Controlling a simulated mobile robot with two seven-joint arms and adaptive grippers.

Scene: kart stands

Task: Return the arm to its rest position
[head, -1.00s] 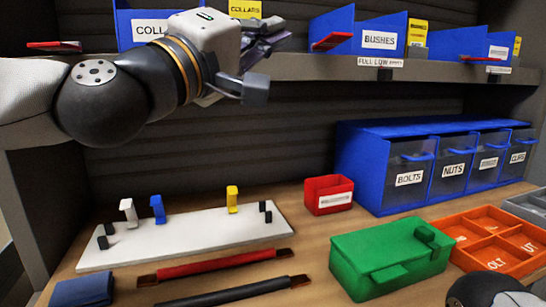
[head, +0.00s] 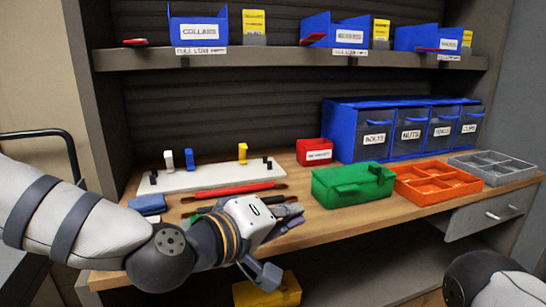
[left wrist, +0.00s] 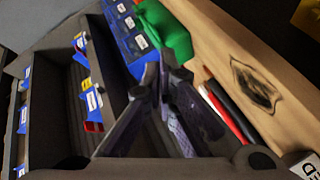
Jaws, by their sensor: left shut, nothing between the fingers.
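My left arm comes in from the left of the head view, low in front of the bench. My left gripper (head: 290,216) is shut and empty, near the front edge of the wooden worktop (head: 345,215) and left of the green box (head: 350,186). The left wrist view also shows the left gripper (left wrist: 160,75), its dark fingers meeting at the tips with nothing between them. Part of my right arm shows at the lower right of the head view; its gripper is out of view.
Red and black bars and a white board (head: 212,178) with pegs lie behind my left gripper. An orange tray (head: 437,195), grey tray (head: 530,172), red bin (head: 314,152) and blue drawers (head: 343,130) stand on the worktop. A yellow bin (head: 268,291) sits below.

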